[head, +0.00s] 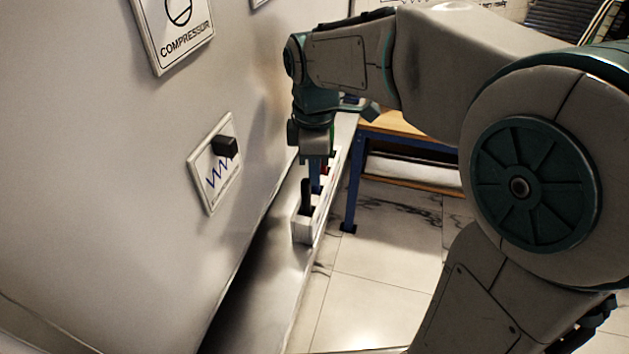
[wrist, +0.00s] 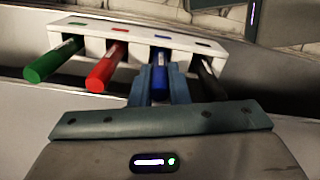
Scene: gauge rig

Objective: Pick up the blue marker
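The blue marker (wrist: 160,75) sticks out of a white holder (wrist: 116,29), its far end still in a slot. My gripper (wrist: 161,75) has its two blue-grey fingers on either side of the blue marker, very close to it. I cannot tell whether they press on it. In the head view my gripper (head: 315,166) points down at the holder (head: 302,229), and the blue marker is hard to tell apart from the fingers there.
In the holder, a red marker (wrist: 106,68) and a green marker (wrist: 53,61) are left of the blue one in the wrist view, and a black marker (wrist: 208,81) is right. The holder sits on a narrow ledge (head: 277,290) along a grey panel (head: 110,190). A blue-legged table (head: 354,185) stands close behind.

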